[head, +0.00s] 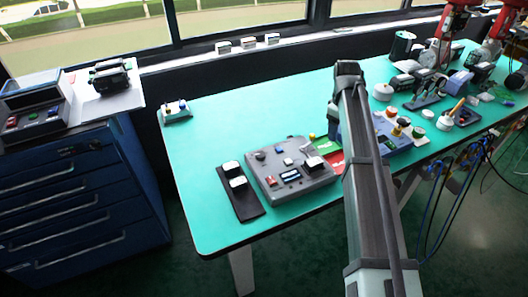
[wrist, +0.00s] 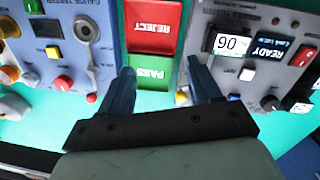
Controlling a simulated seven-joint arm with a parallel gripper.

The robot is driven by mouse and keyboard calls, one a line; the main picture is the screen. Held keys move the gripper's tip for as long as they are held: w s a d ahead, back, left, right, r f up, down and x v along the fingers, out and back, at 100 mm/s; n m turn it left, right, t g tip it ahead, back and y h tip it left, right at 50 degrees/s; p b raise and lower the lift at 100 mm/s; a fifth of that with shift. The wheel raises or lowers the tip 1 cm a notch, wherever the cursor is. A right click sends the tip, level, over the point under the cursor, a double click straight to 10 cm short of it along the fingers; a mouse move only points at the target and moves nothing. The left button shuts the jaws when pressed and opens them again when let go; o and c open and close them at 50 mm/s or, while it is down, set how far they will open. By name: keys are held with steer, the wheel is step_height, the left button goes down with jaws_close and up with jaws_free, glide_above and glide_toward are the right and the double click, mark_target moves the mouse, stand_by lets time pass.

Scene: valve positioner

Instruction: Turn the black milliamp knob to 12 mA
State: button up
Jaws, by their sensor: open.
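A black knob (wrist: 272,103) sits on a grey control box (wrist: 215,103) at the lower right of the wrist view. In the head view, the grey box (head: 303,187) stands on the teal table, with what looks like the same knob (head: 260,155) at its back left corner. I cannot read a milliamp scale or the knob's setting. My gripper (wrist: 161,72) is open and empty over the green PASS pad (wrist: 150,73), left of the knob and apart from it. In the head view my arm hides the gripper.
A red REJECT pad (wrist: 152,27) adjoins the PASS pad. A blue-grey gauge tester (wrist: 103,60) with several buttons stands left in the wrist view. The grey box also carries a display reading 90 (wrist: 232,43), a READY screen (wrist: 270,48) and a red switch (wrist: 304,55).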

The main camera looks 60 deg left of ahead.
mark_target(261, 154)
steer(key=s+a+r+n, duration=0.25)
steer(key=s+a, duration=0.25)
steer(key=s, duration=0.7)
steer(key=s+a+r+n, duration=0.1)
steer(key=s+a+r, duration=0.25)
steer(key=s, duration=0.85)
steer(key=shift+g, duration=0.4)
steer(key=f, duration=1.4)
steer(key=shift+a+f, duration=0.35)
steer(key=c, duration=1)
